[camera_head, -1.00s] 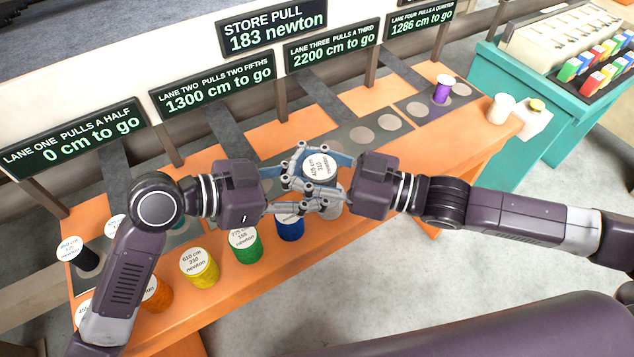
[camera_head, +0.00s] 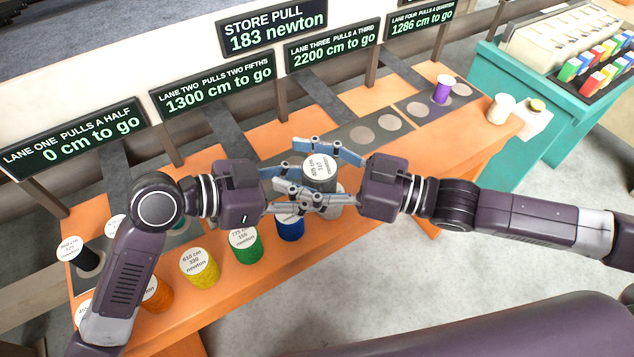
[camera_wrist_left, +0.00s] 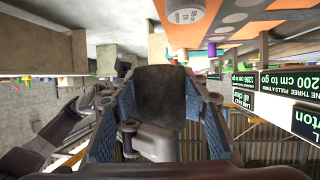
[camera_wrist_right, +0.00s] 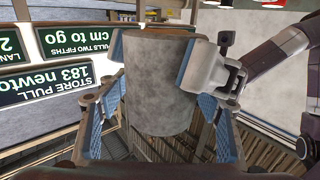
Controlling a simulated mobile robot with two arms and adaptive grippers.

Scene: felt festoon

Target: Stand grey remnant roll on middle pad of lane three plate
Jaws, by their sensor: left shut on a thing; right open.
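The grey remnant roll (camera_head: 319,184), with a white printed top label, is upright above the orange bench between my two grippers. My left gripper (camera_head: 335,185) is shut on it; the roll fills the space between its fingers in the left wrist view (camera_wrist_left: 160,92). My right gripper (camera_head: 302,170) is open around the same roll, its fingers spread clear of it in the right wrist view (camera_wrist_right: 157,85). The lane three plate (camera_head: 375,133) is dark, right of the roll. Two pale pads show, one probably the middle pad (camera_head: 362,134); its left part is hidden by fingers.
A purple roll (camera_head: 442,90) stands on the lane four plate (camera_head: 428,105). Blue (camera_head: 290,228), green (camera_head: 245,246) and yellow (camera_head: 204,273) rolls line the bench's front edge. A white roll (camera_head: 501,108) stands at the right end. Lane signs stand behind the bench.

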